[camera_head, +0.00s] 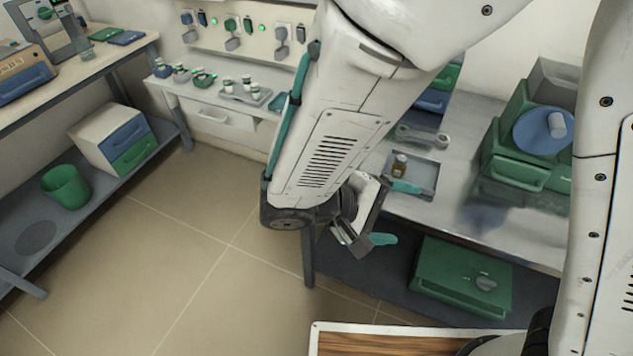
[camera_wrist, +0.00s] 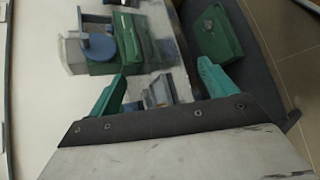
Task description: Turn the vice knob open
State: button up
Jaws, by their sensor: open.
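A green machine (camera_head: 515,140) stands on the grey bench at the right. Its front carries a round blue disc (camera_head: 535,132) with a pale cylindrical knob (camera_head: 557,125). No part is clearly recognisable as a vice; this knob may be the one in the task. In the wrist view the green machine (camera_wrist: 131,45) and blue disc (camera_wrist: 97,47) show beyond the fingers, at upper left. My gripper (camera_head: 396,213) is open and empty, near the bench's front edge, left of the machine and apart from it. Its teal fingertips (camera_wrist: 160,87) are spread in the wrist view.
A tray (camera_head: 428,170) with a brown bottle (camera_head: 400,166) lies on the bench, close behind my gripper. A green box (camera_head: 460,277) sits below the bench. The tiled floor (camera_head: 190,240) at left is clear.

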jog(key=w+a+f+m+t+y, duration=0.3)
jog(key=a+f+t, duration=0.1)
jog(key=a+t, duration=0.4)
jog(key=w+a+f+m+t+y, duration=0.2)
jog(key=w+a+f+t+y, duration=0.15)
jog(key=a+t, duration=0.4)
jog(key=w+g, duration=0.1)
jog(key=w, duration=0.5)
jog(key=shift+d+f+g, duration=0.2)
jog(key=shift+d+g, duration=0.15)
jog(key=shift+h, duration=0.25)
jog(key=c, duration=1)
